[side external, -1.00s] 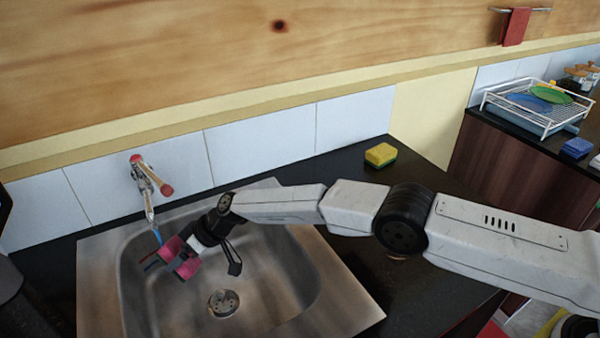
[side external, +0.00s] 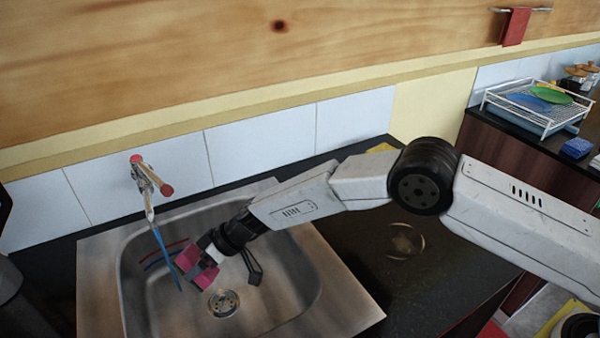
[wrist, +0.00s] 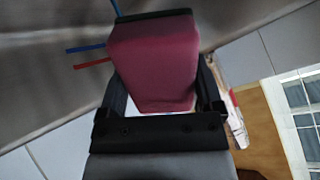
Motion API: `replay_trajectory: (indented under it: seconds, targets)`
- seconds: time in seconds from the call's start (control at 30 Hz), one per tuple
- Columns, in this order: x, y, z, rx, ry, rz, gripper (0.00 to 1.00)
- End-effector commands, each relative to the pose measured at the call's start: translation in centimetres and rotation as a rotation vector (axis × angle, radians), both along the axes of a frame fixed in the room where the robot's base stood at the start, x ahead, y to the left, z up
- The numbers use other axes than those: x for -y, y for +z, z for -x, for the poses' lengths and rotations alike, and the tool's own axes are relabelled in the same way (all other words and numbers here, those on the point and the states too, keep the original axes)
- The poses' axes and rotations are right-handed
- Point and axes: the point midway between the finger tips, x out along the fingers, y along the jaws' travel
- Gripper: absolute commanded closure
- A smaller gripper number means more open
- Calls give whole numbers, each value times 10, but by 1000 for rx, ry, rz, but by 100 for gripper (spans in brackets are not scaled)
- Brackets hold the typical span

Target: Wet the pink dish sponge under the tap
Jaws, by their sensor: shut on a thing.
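The pink sponge (side external: 187,257) is in my gripper (side external: 197,269), which is shut on it low over the sink (side external: 330,290). In the wrist view the sponge (wrist: 155,62) looks dark pink and fills the space between the fingers. The tap (side external: 147,184) is on the tiled wall at the left. A blue stream (side external: 161,245) runs from its spout into the basin, just left of the sponge. I cannot tell whether stream and sponge touch. Dark fingers hide part of the sponge in the side view.
The drain (side external: 223,303) lies just below the sponge. Red and blue strips (side external: 166,253) show by the left basin wall. A yellow sponge (side external: 382,147) is mostly behind my arm. The dark counter (side external: 430,270) right of the sink has a ring-shaped mark. A dish rack (side external: 530,108) stands far right.

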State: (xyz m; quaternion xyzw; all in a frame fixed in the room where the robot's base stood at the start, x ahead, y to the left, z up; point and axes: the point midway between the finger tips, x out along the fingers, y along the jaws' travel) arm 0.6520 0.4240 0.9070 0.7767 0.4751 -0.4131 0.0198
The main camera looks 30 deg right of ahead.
Motion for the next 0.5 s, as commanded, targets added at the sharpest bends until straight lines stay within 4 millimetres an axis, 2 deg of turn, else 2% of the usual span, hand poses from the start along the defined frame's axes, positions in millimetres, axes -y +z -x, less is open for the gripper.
replay_trajectory:
  seconds: [0.5]
  targets:
    - [14,0,21,0,0,-1,63]
